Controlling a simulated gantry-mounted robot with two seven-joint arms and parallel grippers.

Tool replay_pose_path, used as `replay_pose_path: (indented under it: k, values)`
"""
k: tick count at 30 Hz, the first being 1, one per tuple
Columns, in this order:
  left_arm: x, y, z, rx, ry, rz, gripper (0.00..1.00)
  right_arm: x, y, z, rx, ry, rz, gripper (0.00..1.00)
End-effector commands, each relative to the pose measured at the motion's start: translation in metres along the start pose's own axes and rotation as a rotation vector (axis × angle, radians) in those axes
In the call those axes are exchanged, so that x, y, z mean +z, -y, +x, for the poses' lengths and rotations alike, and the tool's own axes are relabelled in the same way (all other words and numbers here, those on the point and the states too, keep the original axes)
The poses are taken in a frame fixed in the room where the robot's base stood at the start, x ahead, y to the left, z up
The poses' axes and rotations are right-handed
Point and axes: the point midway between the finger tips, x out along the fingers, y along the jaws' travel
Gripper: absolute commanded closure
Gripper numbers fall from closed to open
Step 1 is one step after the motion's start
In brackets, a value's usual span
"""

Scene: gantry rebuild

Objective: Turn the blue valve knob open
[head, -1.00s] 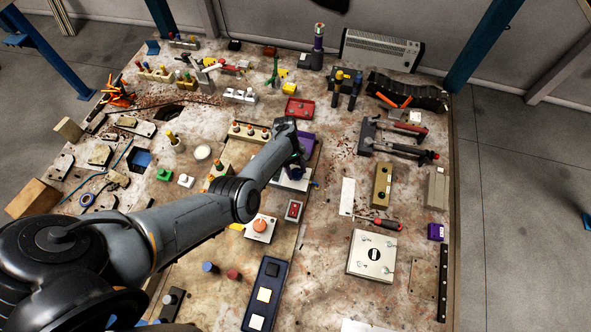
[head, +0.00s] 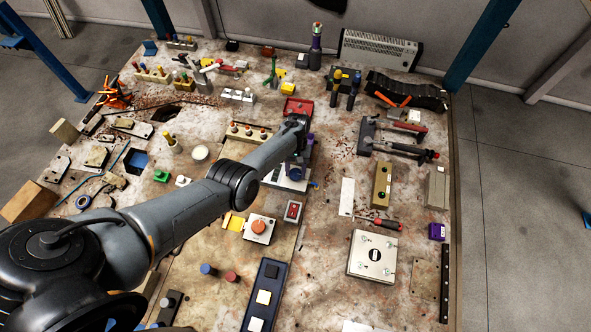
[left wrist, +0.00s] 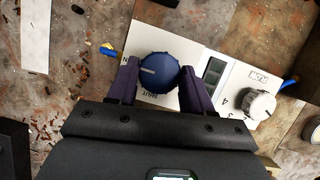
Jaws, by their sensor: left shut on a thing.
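The blue valve knob (left wrist: 158,72) sits on a white panel (left wrist: 152,38) in the left wrist view. A pale line on its top points left, towards a partly hidden label. The word SHUT is printed at its near side. My left gripper (left wrist: 160,80) is shut on the knob, with one purple finger against each side. In the head view, the knob (head: 296,174) shows as a dark blue spot below my left wrist, and my arm hides part of the panel. My right gripper is not in view.
A screwdriver (head: 378,222) lies to the right.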

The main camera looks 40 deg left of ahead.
Motion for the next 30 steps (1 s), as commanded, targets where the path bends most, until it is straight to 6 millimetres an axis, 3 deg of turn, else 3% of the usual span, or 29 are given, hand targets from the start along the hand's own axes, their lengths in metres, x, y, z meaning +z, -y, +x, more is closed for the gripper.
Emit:
replay_pose_path:
  k: [12,13,17,30]
  values:
    - [-0.0005,0.0002,0.0001,-0.003,-0.002,0.009,0.8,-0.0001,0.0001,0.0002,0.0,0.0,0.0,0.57]
    - [-0.0005,0.0002,0.0001,-0.003,-0.002,0.009,0.47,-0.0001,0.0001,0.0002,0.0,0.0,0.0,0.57]
    - [-0.0004,0.0001,0.0001,-0.003,-0.002,0.009,0.27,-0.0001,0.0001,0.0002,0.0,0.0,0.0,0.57]
    - [-0.0002,-0.0001,-0.0079,-0.002,-0.002,0.007,0.24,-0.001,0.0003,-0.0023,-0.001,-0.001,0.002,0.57]
